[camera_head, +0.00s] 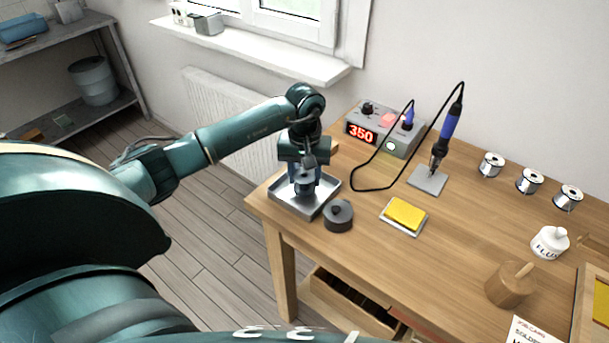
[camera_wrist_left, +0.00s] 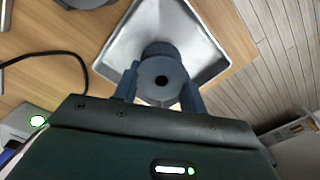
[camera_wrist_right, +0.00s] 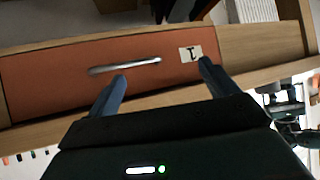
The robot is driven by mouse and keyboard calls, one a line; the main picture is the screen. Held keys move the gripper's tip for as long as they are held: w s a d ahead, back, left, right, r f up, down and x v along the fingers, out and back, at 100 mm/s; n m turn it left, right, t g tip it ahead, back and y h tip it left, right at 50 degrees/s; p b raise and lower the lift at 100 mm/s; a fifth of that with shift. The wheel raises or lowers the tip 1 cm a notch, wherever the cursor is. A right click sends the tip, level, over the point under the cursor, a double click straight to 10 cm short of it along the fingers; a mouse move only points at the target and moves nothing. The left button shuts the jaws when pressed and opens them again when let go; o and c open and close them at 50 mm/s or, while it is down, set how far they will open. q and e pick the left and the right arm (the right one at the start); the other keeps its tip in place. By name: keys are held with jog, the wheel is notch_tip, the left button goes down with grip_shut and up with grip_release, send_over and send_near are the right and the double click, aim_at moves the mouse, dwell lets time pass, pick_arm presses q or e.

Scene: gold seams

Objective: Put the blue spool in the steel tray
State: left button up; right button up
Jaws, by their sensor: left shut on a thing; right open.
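The blue spool (camera_wrist_left: 160,72), dark slate-blue with a round hole in its end, is held between the fingers of my left gripper (camera_wrist_left: 160,92). In the head view the spool (camera_head: 305,187) is within the outline of the steel tray (camera_head: 318,207), a square silver tray at the table's left corner. I cannot tell whether the spool touches the tray's floor. The gripper partly hides the spool. My right gripper (camera_wrist_right: 163,70) is open and empty in the right wrist view, in front of an orange-red drawer front with a metal handle.
A dark round object with a knob (camera_head: 338,216) stands close to the tray's right side. Behind are a soldering station (camera_head: 384,130) with a looping black cable and an iron in a stand (camera_head: 430,178). A yellow sponge (camera_head: 405,214), silver reels (camera_head: 529,181) and a flux bottle (camera_head: 550,243) stand rightward.

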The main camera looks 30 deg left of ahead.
pick_arm(q)
jog(key=shift+f, duration=0.5)
jog(key=shift+f, duration=0.25)
jog(key=o, duration=0.9)
pick_arm(e)
jog(key=shift+w+a, duration=0.1)
jog(key=shift+a, duration=0.15)
pick_arm(q)
jog(key=shift+o, duration=0.2)
jog(key=shift+r, duration=0.4)
notch_tip(320, 180, up, 12)
jog(key=b, duration=0.2)
jog(key=shift+f, duration=0.15)
pick_arm(e)
jog(key=shift+w+a+y, duration=0.2)
jog(key=shift+y, duration=0.1)
